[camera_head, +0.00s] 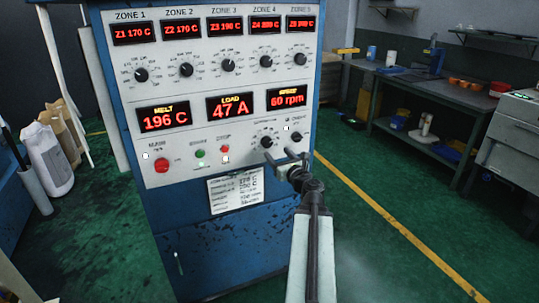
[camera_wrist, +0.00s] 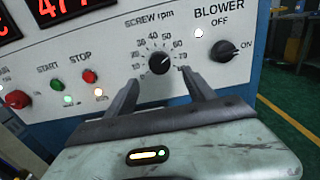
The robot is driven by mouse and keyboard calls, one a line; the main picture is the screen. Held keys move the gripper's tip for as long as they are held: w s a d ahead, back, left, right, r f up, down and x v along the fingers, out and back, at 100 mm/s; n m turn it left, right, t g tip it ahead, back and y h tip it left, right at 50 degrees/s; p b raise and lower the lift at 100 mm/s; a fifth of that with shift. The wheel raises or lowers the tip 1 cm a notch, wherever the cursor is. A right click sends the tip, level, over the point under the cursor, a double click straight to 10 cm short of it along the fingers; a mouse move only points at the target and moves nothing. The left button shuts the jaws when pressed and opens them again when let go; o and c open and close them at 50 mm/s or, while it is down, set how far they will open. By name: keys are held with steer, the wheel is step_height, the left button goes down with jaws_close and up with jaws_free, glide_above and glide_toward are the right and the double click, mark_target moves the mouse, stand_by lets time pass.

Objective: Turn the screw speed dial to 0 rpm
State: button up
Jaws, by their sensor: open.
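The black screw speed dial (camera_wrist: 159,62) sits on the panel under the label "SCREW rpm", with a printed scale around it. It also shows in the head view (camera_head: 267,142). The speed display (camera_head: 286,98) reads 60 rpm. The dial's own pointer mark is too small to read surely. My gripper (camera_wrist: 160,78) is open and empty, its two fingers apart below and to either side of the dial, in front of the panel. In the head view my gripper (camera_head: 285,159) is just below and right of the dial. I cannot tell whether a finger touches the panel.
The blower switch (camera_wrist: 223,51) is close to the right of the dial. The green start button (camera_wrist: 56,84) and red stop button (camera_wrist: 89,76) are to the left. Zone dials and displays fill the upper panel. A workbench (camera_head: 440,85) stands at right; green floor is clear between.

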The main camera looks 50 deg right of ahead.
mark_target(268, 144)
steer(key=x, duration=0.8)
steer(key=shift+c, duration=0.3)
steer(key=c, duration=1.3)
